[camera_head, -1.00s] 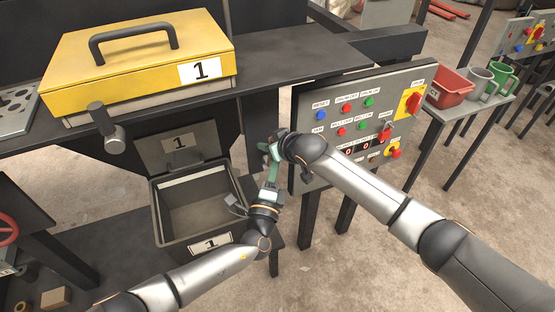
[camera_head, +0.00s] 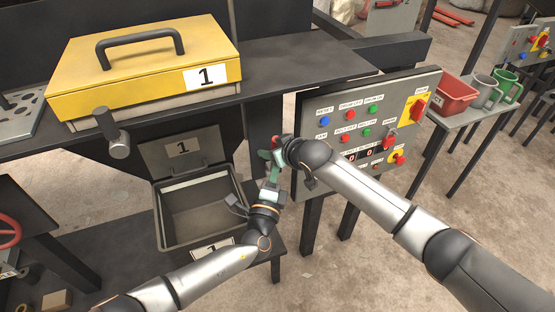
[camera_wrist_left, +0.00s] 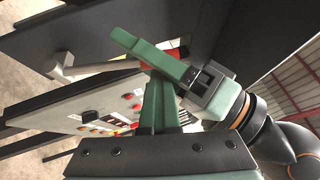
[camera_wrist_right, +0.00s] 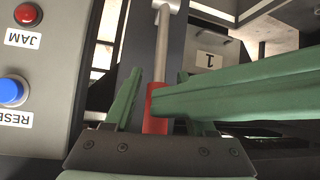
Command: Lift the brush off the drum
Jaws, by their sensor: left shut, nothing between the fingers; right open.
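I cannot make out the brush or the drum itself in any view. A metal rod with a red grip (camera_wrist_right: 157,105) shows in the right wrist view; the grip also shows in the left wrist view (camera_wrist_left: 124,64). My right gripper (camera_head: 268,155) is open, with the red grip between its fingers in its own wrist view; contact cannot be told. My left gripper (camera_head: 271,176) is shut and empty, close below the right one in the head view. In the right wrist view, the left gripper's green fingers (camera_wrist_right: 245,92) cross in front of part of the grip.
A yellow hood (camera_head: 140,65) marked 1 sits on a dark bench (camera_head: 290,75). An open grey bin (camera_head: 165,225) stands below. A control panel (camera_head: 335,110) with buttons stands right of my grippers. A side table holds a red bin (camera_head: 456,96) and mugs.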

